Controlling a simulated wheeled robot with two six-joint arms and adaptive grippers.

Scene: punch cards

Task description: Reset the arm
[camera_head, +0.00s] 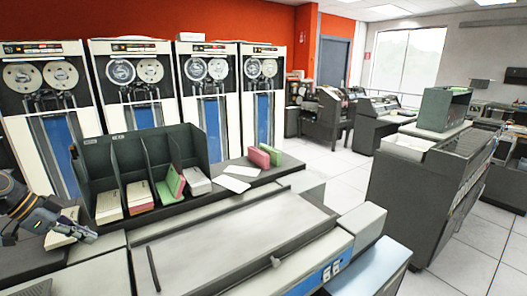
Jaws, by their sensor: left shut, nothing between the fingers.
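My left gripper (85,234) reaches in from the left edge, low in the picture. It is shut and empty. Its fingers are over or beside a cream card stack (66,216), which the arm partly hides; I cannot tell if they touch. A dark divided card rack (97,160) stands to its right. Its compartments hold a cream stack (109,207), a pink-edged stack (139,197), a tilted green and pink stack (172,182) and a white stack (197,181). My right gripper is not in view.
White cards (235,184) lie flat right of the rack, near upright pink (258,157) and green (272,155) blocks. A long grey machine (230,235) fills the front. Tape cabinets (130,90) line the back. A grey machine (420,195) stands at right; open floor (345,165) lies between.

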